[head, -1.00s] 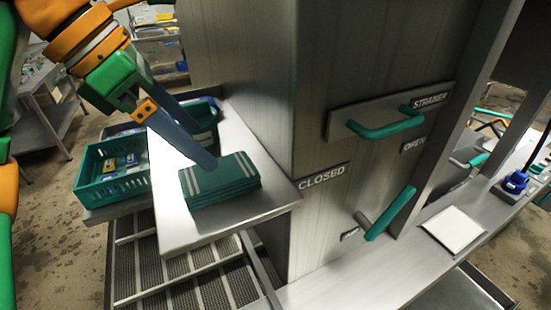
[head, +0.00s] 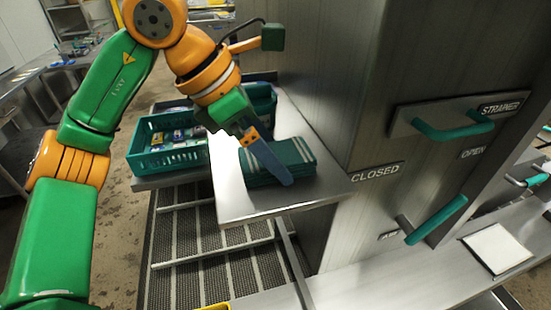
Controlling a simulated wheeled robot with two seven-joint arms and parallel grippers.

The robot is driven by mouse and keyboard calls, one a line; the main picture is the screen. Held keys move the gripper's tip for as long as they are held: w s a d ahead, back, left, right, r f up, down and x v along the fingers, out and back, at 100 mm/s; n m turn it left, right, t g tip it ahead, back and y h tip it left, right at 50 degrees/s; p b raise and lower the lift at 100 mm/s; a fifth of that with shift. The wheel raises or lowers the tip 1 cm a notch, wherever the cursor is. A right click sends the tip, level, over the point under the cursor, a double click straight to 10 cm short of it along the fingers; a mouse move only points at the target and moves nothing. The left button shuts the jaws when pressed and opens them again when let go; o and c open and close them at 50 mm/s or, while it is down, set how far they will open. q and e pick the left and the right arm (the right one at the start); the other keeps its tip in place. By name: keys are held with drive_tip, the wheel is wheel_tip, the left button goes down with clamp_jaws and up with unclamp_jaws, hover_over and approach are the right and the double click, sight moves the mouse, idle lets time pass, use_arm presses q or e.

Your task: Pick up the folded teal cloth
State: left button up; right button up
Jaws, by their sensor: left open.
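The folded teal cloth (head: 302,158), with pale stripes, lies as a flat stack on the steel shelf (head: 240,207) beside the tall steel cabinet. My left gripper (head: 284,174) comes down from the upper left and is open. One blue finger shows slantwise in front of the cloth and hides part of it. The other finger cannot be made out clearly. I cannot tell whether the finger touches the cloth. My right gripper is not in view.
A teal crate (head: 136,163) with small packs stands left of the shelf, with another crate behind. The cabinet (head: 330,100) rises close on the right, with teal handles (head: 436,220) sticking out. A white pad (head: 497,248) lies on the lower right ledge.

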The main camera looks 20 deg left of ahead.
use_arm(q)
drive_tip(key=shift+w+d+f, duration=0.1)
drive_tip(key=shift+d+f, duration=0.05)
drive_tip(key=c, duration=1.2)
drive_tip(key=shift+r+p, duration=0.4)
drive_tip(key=shift+r, duration=1.15)
drive_tip(key=s+d+r, duration=0.1)
drive_tip(key=s+r, duration=0.2)
drive_tip(key=s, duration=0.1)
drive_tip(key=s+d+r, duration=0.2)
drive_tip(key=s+r, duration=0.2)
drive_tip(key=s, duration=0.1)
drive_tip(key=s+d+r+b, duration=0.1)
drive_tip(key=s+r, duration=0.2)
drive_tip(key=s, duration=0.1)
drive_tip(key=shift+s+d+r, duration=0.2)
drive_tip(key=shift+d, duration=0.15)
